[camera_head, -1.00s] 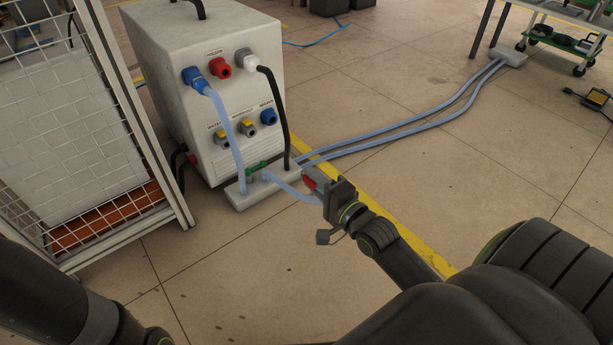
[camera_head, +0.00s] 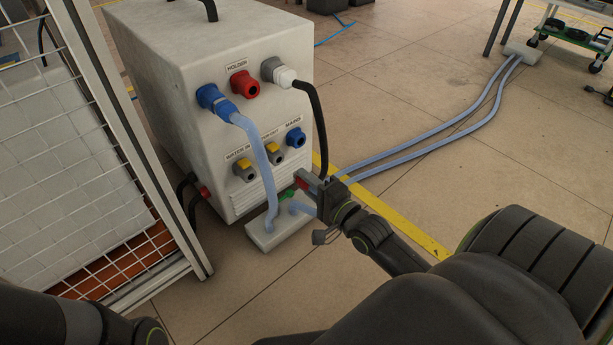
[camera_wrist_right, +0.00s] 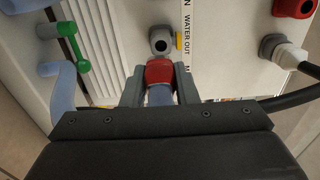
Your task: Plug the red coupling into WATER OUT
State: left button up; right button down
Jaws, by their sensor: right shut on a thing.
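My right gripper (camera_head: 318,183) is shut on the red coupling (camera_wrist_right: 158,72), which has a light blue hose behind it. In the head view the coupling (camera_head: 301,183) shows only as a small red patch at the jaws. The WATER OUT port (camera_wrist_right: 161,40) is a grey socket with a yellow tab, straight ahead of the coupling in the wrist view. The coupling's front appears close to the socket; I cannot tell whether they touch. In the head view the WATER OUT port (camera_head: 275,153) sits above and left of the gripper. My left gripper is out of view.
The white heater cabinet (camera_head: 186,62) has a red HOLDER socket (camera_head: 243,84), a blue coupling with hose (camera_head: 218,103), a blue MAINS socket (camera_head: 296,137) and a black cable (camera_head: 320,125). A pale base block (camera_head: 265,236) lies at its foot. A mesh fence (camera_head: 75,150) stands left.

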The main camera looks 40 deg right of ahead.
jog(key=shift+w+a+b, duration=0.15)
jog(key=shift+w+b, duration=0.35)
jog(key=shift+w, duration=0.95)
jog(key=shift+w+a+b, duration=0.1)
jog(key=shift+w+b, duration=0.35)
jog(key=shift+w, duration=1)
jog(key=shift+p, duration=0.65)
jog(key=shift+w, duration=0.55)
dwell(0.6)
jog(key=c, duration=1.1)
grip_release()
jog(key=shift+o, duration=0.2)
